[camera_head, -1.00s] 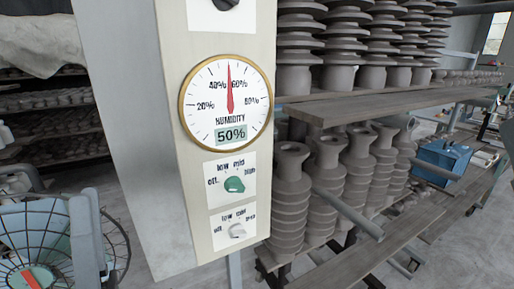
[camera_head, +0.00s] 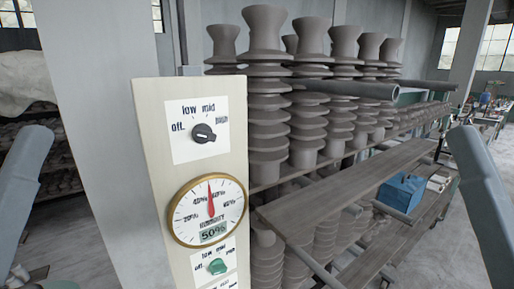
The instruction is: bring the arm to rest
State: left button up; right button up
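Neither gripper shows in this view. A blue-grey arm link of mine stands at the left edge and another at the right edge, both cut off by the frame. A cream control panel (camera_head: 143,112) stands left of centre. It bears a black knob (camera_head: 204,133) at the top and a round humidity gauge (camera_head: 190,221) below, its red needle pointing nearly up and its display reading 50%. A green knob (camera_head: 218,266) sits under the gauge, and the part below it is cut off.
Racks of ribbed grey clay insulators (camera_head: 268,110) stand right of the panel, with a wooden plank (camera_head: 350,185) running along them. A blue box (camera_head: 401,191) sits farther right. Open floor (camera_head: 445,240) shows at the lower right.

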pick_arm(q)
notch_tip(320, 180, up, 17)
jog(key=p, duration=1.3)
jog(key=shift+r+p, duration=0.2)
jog(key=shift+p, duration=0.15)
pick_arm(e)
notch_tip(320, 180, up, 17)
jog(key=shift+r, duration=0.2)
